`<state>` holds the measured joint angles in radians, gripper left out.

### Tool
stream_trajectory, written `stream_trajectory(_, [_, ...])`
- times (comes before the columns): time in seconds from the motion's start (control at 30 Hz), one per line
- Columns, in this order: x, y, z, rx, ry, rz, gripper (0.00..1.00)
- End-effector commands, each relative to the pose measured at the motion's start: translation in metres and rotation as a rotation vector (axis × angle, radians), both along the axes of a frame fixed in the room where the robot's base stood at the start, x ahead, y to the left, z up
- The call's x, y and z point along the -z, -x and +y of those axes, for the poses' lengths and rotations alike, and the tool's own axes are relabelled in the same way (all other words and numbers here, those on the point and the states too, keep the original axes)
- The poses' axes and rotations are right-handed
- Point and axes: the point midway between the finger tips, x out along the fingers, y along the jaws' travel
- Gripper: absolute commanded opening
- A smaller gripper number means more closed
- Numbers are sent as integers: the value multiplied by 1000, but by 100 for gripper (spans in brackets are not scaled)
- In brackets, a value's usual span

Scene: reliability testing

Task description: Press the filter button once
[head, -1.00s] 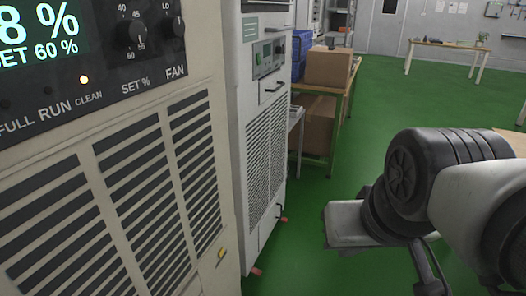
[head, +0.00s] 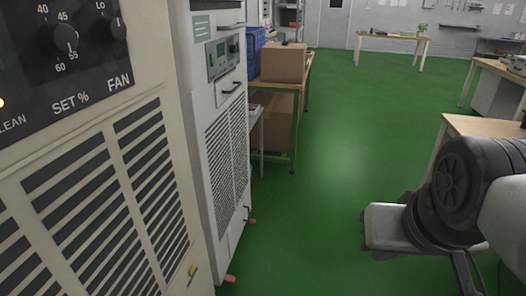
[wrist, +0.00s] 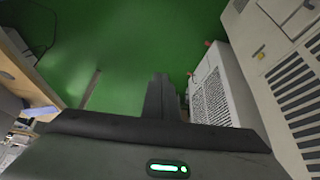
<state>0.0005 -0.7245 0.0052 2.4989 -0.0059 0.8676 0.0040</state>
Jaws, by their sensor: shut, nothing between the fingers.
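The beige dehumidifier-like unit (head: 85,200) fills the left of the head view, with slatted grilles and a black control panel (head: 60,55) above. The panel shows SET % and FAN knobs, and part of the word CLEAN beside a glowing light at the left edge. No button labelled filter can be read. My gripper (wrist: 160,82) is shut and empty over the green floor, apart from the unit. In the head view my arm is at the right.
A second, white cabinet (head: 228,140) with a small panel and grille stands beyond the beige unit. A shelf table (head: 300,115) holds cardboard boxes (head: 283,62) and blue crates. Wooden tables (head: 480,127) stand at right. The green floor between is clear.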

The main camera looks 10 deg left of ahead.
Motion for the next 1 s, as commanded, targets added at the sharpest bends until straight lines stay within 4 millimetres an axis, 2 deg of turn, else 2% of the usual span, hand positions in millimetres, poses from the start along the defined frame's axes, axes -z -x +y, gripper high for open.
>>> stream_trajectory(0.07, [7, -18, 0, -5, 15, -2, 0])
stream_trajectory(0.17, [24, -56, 3, -25, 44, -25, 0])
stream_trajectory(0.27, [51, -102, 14, -67, 63, -61, 0])
stream_trajectory(0.4, [102, -156, 42, -150, 44, -119, 0])
stream_trajectory(0.53, [155, -188, 81, -231, -30, -170, 0])
stream_trajectory(0.63, [196, -198, 116, -280, -122, -207, 0])
stream_trajectory(0.77, [245, -195, 165, -318, -283, -249, 0])
stream_trajectory(0.9, [285, -175, 216, -309, -496, -293, 0])
stream_trajectory(1.0, [303, -154, 245, -261, -656, -324, 0])
